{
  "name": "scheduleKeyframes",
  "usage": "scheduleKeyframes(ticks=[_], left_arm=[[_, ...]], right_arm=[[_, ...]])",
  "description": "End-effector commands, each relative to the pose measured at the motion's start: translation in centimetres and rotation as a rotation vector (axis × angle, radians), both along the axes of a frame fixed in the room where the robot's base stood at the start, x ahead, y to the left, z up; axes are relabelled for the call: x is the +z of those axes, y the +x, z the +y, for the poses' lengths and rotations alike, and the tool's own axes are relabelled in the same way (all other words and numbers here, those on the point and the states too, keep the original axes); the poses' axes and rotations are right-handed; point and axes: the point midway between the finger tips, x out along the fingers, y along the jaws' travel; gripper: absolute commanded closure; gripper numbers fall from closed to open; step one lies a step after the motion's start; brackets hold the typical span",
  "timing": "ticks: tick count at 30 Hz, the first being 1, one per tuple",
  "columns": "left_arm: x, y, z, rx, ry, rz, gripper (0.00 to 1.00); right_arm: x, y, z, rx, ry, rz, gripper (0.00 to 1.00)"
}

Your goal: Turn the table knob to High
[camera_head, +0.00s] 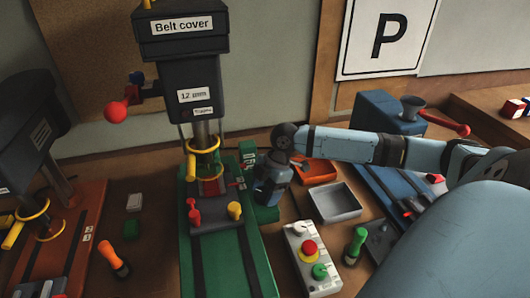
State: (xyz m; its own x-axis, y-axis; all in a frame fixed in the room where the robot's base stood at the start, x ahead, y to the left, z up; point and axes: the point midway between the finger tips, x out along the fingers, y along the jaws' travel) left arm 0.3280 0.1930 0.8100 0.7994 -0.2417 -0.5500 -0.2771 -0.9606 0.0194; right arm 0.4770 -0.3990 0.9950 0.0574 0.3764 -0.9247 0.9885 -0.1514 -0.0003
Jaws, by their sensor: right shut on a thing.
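The green drill press stands in the middle, with a dark head (192,85) marked "Belt cover" and "12 mm". Its small table (215,214) carries red and yellow handles. A green upright part with small labels (248,155) stands just right of the column; I cannot read the labels. My right gripper (267,198) points down beside the table's right side and is shut on what seems to be the table knob. The knob is hidden by the gripper, so its setting cannot be read. My left gripper is not in view.
A grey tray (335,202) and an orange tray (315,172) lie right of the gripper. A control box (312,262) with a red button stands in front. Other machines flank the press.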

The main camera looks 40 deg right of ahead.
Motion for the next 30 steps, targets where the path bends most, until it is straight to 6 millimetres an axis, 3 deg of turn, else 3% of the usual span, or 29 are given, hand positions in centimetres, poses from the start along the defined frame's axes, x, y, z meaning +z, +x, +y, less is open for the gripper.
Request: scheduleKeyframes(ticks=[13,30], left_arm=[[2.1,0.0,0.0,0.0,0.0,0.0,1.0],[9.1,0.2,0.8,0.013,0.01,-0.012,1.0]], right_arm=[[0.3,-0.1,0.0,-0.095,0.001,0.002,0.63],[0.5,-0.2,0.1,-0.51,0.001,0.002,0.63]])
